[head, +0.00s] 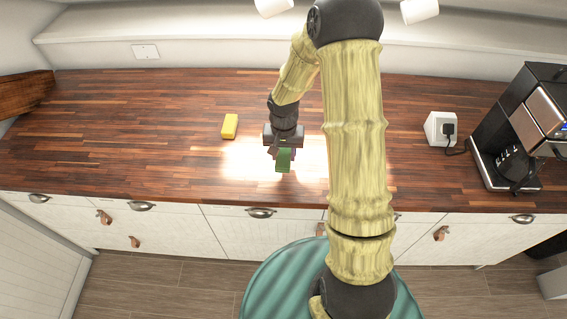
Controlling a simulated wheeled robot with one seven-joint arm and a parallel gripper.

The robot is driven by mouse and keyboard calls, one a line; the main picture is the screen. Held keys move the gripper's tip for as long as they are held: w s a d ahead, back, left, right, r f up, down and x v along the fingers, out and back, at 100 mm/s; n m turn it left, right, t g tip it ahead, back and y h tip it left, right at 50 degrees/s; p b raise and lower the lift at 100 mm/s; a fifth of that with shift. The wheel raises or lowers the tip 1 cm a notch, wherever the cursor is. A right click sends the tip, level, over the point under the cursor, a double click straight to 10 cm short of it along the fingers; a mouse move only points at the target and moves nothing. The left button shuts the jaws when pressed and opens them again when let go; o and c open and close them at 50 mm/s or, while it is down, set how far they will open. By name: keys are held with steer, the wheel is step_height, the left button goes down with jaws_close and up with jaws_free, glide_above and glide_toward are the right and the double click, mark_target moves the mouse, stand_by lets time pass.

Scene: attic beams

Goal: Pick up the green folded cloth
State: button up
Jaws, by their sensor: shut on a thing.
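The green folded cloth (283,161) is in the head view, at the front middle of the wooden counter. My gripper (279,149) is above it and shut on it, with the cloth extending below the jaws toward the counter's front edge. The gripper partly hides the cloth's upper part. I cannot tell whether the cloth touches the counter or hangs just above it.
A yellow block (229,126) lies on the counter (150,130) left of my gripper. A white socket box with a black plug (440,128) and a coffee machine (525,125) stand at the right. A wooden board (25,92) is at the far left. The counter between is clear.

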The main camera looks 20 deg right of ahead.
steer(key=shift+r, duration=0.85)
steer(key=shift+o, duration=1.3)
steer(key=shift+c, duration=0.9)
steer(key=shift+f, duration=0.1)
